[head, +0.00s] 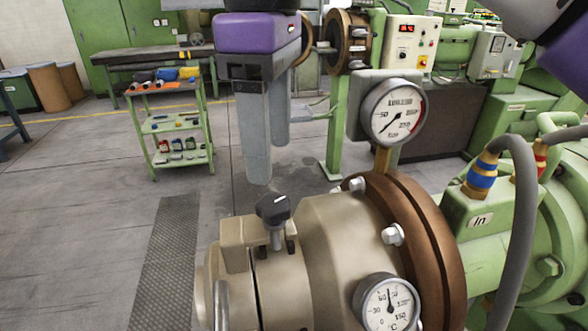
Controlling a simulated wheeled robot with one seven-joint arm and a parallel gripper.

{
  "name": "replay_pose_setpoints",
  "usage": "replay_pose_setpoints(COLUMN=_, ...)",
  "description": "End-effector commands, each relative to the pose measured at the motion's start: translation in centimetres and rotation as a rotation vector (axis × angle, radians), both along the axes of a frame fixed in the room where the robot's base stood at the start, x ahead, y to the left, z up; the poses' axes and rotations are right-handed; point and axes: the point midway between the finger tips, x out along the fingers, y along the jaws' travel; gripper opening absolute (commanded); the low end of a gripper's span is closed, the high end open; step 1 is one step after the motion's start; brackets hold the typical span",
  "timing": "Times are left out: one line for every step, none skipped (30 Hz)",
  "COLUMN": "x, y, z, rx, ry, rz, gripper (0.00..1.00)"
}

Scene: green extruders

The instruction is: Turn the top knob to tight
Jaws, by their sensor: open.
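The top knob (273,207) is a small black knob with a light mark on it. It stands on a short metal stem on top of the beige machine barrel (330,235), near the bottom middle of the head view. My gripper (268,165) has a purple and black body with two grey fingers pointing down. In the picture, the fingertips appear just above the knob, with a gap between them and the knob. The fingers are apart and nothing shows between them. How far the fingers are from the knob in depth I cannot tell.
A temperature gauge (387,305) sits lower on the barrel. A grey hose (525,190) curves at right. A green tool cart (178,125) stands back left; the left floor is open.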

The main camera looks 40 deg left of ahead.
Motion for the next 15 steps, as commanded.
replay_pose_setpoints(x=0.0, y=0.0, z=-0.4, rx=-0.002, ry=0.000, rz=0.000, gripper=0.63)
replay_pose_setpoints(x=0.0, y=-0.1, z=-0.6, rx=-0.002, ry=0.000, rz=0.000, gripper=0.63)
replay_pose_setpoints(x=0.0, y=0.0, z=-1.1, rx=-0.001, ry=0.000, rz=0.000, gripper=0.63)
replay_pose_setpoints(x=0.0, y=0.0, z=-1.5, rx=-0.001, ry=0.001, rz=0.000, gripper=0.63)
replay_pose_setpoints(x=0.0, y=-0.1, z=-1.9, rx=-0.002, ry=0.000, rz=0.001, gripper=0.63)
replay_pose_setpoints(x=0.0, y=-0.1, z=-2.6, rx=-0.001, ry=0.001, rz=0.000, gripper=0.63)
replay_pose_setpoints(x=0.1, y=-0.1, z=-3.1, rx=-0.002, ry=0.000, rz=0.000, gripper=0.63)
replay_pose_setpoints(x=0.1, y=-0.1, z=-3.5, rx=-0.002, ry=0.000, rz=-0.001, gripper=0.63)
replay_pose_setpoints(x=0.0, y=-0.1, z=-4.2, rx=-0.002, ry=0.000, rz=-0.001, gripper=0.63)
replay_pose_setpoints(x=0.0, y=-0.1, z=-4.6, rx=-0.002, ry=0.000, rz=-0.001, gripper=0.63)
replay_pose_setpoints(x=0.0, y=-0.1, z=-5.0, rx=-0.001, ry=0.001, rz=0.000, gripper=0.63)
replay_pose_setpoints(x=0.0, y=-0.1, z=-5.5, rx=-0.001, ry=0.001, rz=0.000, gripper=0.63)
replay_pose_setpoints(x=0.0, y=-0.1, z=-5.9, rx=-0.001, ry=0.001, rz=0.000, gripper=0.63)
replay_pose_setpoints(x=0.0, y=0.0, z=-6.2, rx=0.000, ry=0.000, rz=0.000, gripper=0.63)
replay_pose_setpoints(x=0.0, y=-0.1, z=-6.6, rx=-0.001, ry=0.001, rz=0.000, gripper=0.63)
